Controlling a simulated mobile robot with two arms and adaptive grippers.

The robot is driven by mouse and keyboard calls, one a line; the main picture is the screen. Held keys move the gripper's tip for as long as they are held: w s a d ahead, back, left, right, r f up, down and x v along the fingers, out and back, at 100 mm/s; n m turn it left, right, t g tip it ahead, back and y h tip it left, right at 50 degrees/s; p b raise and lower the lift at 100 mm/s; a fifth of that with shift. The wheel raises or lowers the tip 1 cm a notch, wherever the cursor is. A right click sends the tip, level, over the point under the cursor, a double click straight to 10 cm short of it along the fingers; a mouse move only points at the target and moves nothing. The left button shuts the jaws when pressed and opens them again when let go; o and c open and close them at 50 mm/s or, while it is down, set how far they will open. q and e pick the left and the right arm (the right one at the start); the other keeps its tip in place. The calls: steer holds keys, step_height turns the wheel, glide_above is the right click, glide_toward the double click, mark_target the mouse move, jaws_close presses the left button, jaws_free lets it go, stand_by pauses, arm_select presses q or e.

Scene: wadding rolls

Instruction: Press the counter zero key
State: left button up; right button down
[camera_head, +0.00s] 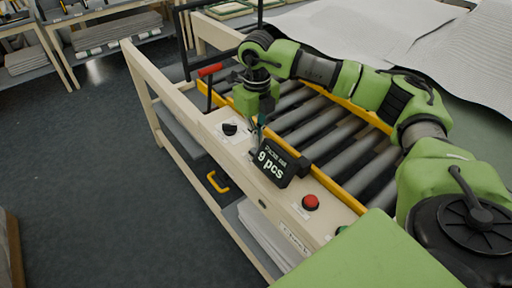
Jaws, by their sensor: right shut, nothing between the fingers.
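The fingertips are close to the rail and the display's upper left side. I cannot tell whether they touch anything. The zero key is not clearly seen; the gripper and display may hide it. My left gripper is not in view.
A black knob (230,129) sits left of the display, and a red button (311,202) sits to its right on the same rail (325,222). A red-handled lever (210,71) stands at the far left. Rollers (314,130) lie behind the yellow strip. Dark floor is free at left.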

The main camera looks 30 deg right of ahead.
mark_target(256, 149)
steer(key=shift+f, duration=0.1)
steer(key=shift+f+b, duration=0.95)
steer(key=shift+f, duration=0.25)
steer(key=shift+r, duration=0.1)
steer(key=shift+r+p, duration=0.9)
steer(key=shift+r, duration=0.3)
step_height(256, 149, up, 6)
steer(key=p, duration=0.4)
steer(key=shift+f, duration=0.1)
